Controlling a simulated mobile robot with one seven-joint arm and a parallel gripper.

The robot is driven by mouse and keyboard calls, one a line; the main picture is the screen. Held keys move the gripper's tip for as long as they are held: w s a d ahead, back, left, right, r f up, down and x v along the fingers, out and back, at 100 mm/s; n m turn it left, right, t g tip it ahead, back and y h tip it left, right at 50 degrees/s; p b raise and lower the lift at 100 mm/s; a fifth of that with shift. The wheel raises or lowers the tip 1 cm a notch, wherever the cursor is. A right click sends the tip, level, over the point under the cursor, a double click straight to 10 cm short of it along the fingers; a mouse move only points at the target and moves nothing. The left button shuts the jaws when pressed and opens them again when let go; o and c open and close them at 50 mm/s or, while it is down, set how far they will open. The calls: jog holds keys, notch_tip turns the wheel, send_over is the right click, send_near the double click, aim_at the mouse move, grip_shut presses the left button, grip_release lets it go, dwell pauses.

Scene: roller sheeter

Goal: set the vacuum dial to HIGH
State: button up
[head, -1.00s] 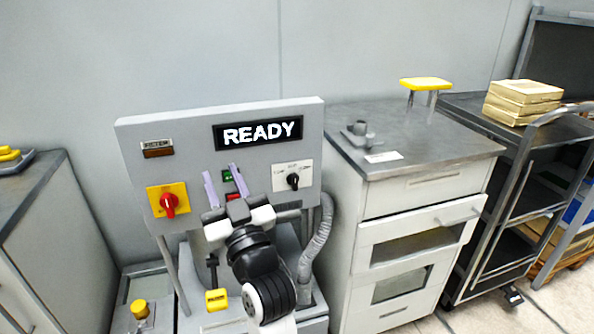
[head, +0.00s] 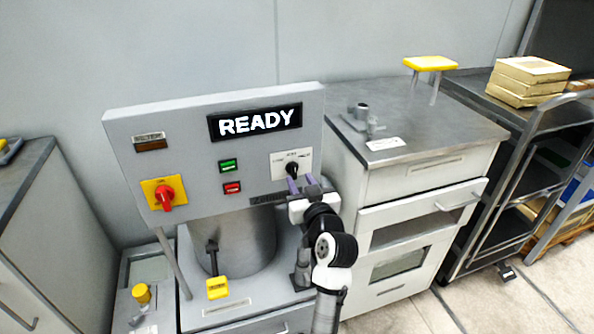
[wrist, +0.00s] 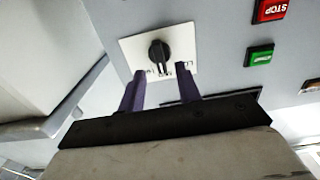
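The vacuum dial (head: 292,170) is a black knob on a white plate (head: 304,157) at the right of the grey control panel. In the wrist view the dial (wrist: 159,55) is just beyond my fingertips, its pointer line roughly upright in that picture. The small lettering on its plate (wrist: 182,48) is too blurred to read for certain. My gripper (head: 299,183) is in front of and slightly below the dial. In the wrist view my gripper (wrist: 162,75) has its two purple fingers apart with nothing between them, and the dial is ahead of the gap.
The panel display (head: 255,122) reads READY. A green button (head: 228,166), a red button (head: 232,188) and a red rotary switch (head: 165,195) on yellow sit left of the dial. A grey cabinet (head: 425,165) stands close on the right.

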aim_at(295, 172)
jog(key=shift+x, duration=1.7)
grip_shut()
